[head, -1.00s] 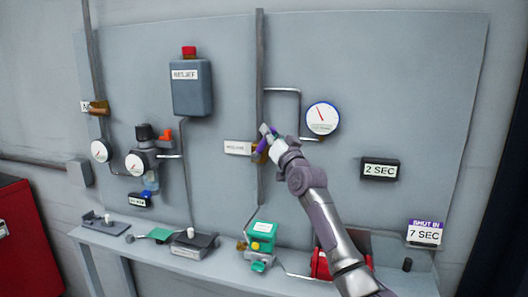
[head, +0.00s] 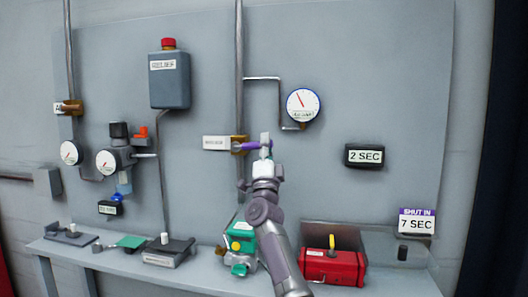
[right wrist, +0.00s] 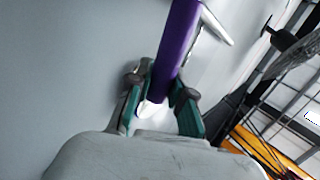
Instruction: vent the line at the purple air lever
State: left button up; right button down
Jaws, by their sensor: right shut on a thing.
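The purple air lever (head: 250,146) sticks out level to the right from a brass valve (head: 239,144) on the upright pipe of the panel. My right gripper (head: 265,146) is at the lever's outer end and shut on it. In the right wrist view the purple lever (right wrist: 178,45) runs down between the two green-lined fingers of the right gripper (right wrist: 160,98). A white label (head: 216,143) sits left of the valve. A round gauge (head: 303,104) with a red needle is up and right of the lever. My left gripper is not in view.
A "2 SEC" display (head: 364,156) and a "SHUT IN 7 SEC" sign (head: 416,222) are at right. A grey box with a red top (head: 169,80) is up left. A shelf (head: 190,278) below carries a green device (head: 240,243) and a red box (head: 333,268).

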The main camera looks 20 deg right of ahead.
jog(key=shift+f+m+g+h+b, duration=0.4)
jog(key=shift+f+m+h+b, duration=0.05)
jog(key=shift+m+h, duration=0.45)
jog(key=shift+f+m+g+h+b, duration=0.4)
jog(key=shift+m+h, duration=0.4)
jog(key=shift+m, duration=0.2)
jog(key=shift+f, duration=0.1)
jog(key=c, duration=1)
grip_release()
jog(key=shift+d, duration=0.1)
jog(key=shift+s, duration=0.1)
jog(key=v, duration=1.1)
jog(key=shift+s+a+f, duration=0.2)
jog(key=shift+f, duration=0.05)
jog(key=shift+f, duration=0.1)
